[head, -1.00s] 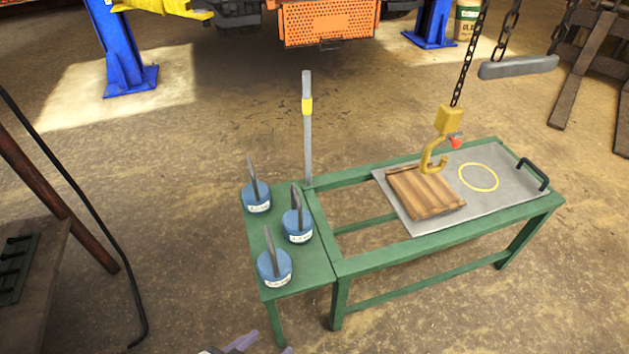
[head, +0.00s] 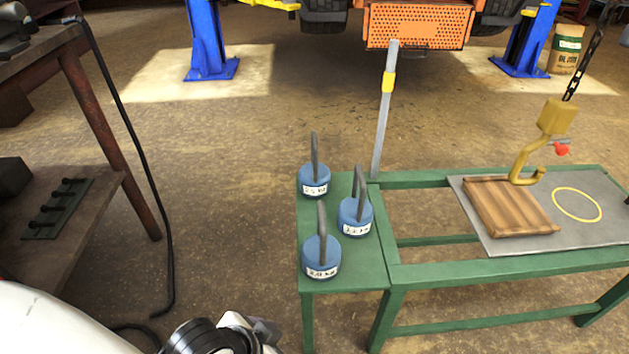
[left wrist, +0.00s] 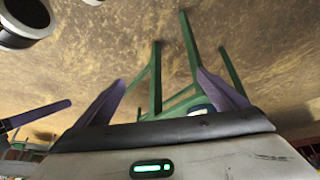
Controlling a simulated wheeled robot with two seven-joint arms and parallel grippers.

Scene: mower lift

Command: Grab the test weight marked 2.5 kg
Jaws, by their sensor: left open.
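Three blue round weights with upright grey handles stand on the small green side table (head: 345,275) in the head view. The label on the back weight (head: 314,180) seems to read 2.5 kg. The labels on the middle weight (head: 356,217) and the front weight (head: 321,257) are too small to read surely. My left gripper (left wrist: 163,98) is open in the left wrist view, its purple fingers wide apart with nothing held. A bit of blue and white, perhaps a weight, shows beyond its right finger. In the head view my left arm is low, left of the side table.
A grey post (head: 383,120) with a yellow band stands behind the side table. A green frame bench (head: 500,270) adjoins it on the right, with a wooden block (head: 508,207) under a yellow hook (head: 527,165). A dark cable (head: 135,150) hangs by the left workbench.

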